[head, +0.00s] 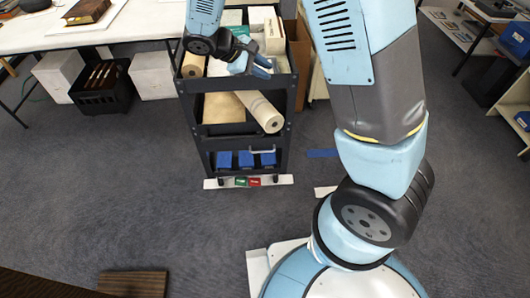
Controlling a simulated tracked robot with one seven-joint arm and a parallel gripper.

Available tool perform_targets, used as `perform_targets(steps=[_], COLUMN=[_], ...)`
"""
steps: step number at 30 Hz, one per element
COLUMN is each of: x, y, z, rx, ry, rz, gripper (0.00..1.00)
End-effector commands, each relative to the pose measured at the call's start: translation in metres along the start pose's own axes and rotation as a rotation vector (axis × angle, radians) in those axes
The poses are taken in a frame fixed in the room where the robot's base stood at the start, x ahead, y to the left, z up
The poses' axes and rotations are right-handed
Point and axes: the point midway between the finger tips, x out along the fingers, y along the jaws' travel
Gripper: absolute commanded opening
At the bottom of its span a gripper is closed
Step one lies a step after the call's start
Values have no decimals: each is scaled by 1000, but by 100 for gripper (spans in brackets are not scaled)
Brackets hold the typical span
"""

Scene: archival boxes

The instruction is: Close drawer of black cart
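The black cart (200,143) stands upright left of my arm in the head view, with open shelves one above another. Its lowest level holds several blue boxes (245,159), with a pale bar handle (262,150) at the right. I cannot tell from this angle how far this level, which may be the drawer, is pulled out. My gripper (262,67) is over the cart's top level, well above the handle. Its fingers overlap in the picture, so I cannot tell whether they are apart. It hides part of the top level.
A rolled brown sheet (260,111) sticks out of the middle shelf. A white strip with red and green labels (248,182) lies at the cart's foot. A white table (130,32) stands behind left.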

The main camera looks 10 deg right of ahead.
Motion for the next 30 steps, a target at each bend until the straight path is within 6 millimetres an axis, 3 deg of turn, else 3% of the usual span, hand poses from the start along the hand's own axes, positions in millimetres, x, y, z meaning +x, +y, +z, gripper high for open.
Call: perform_targets(steps=[1,13,30], x=[-2,-17,-44], y=[6,29,27], z=[15,112,235], rx=[40,321,743], ry=[16,143,380], rz=[-34,-268,-495], gripper=[23,23,23])
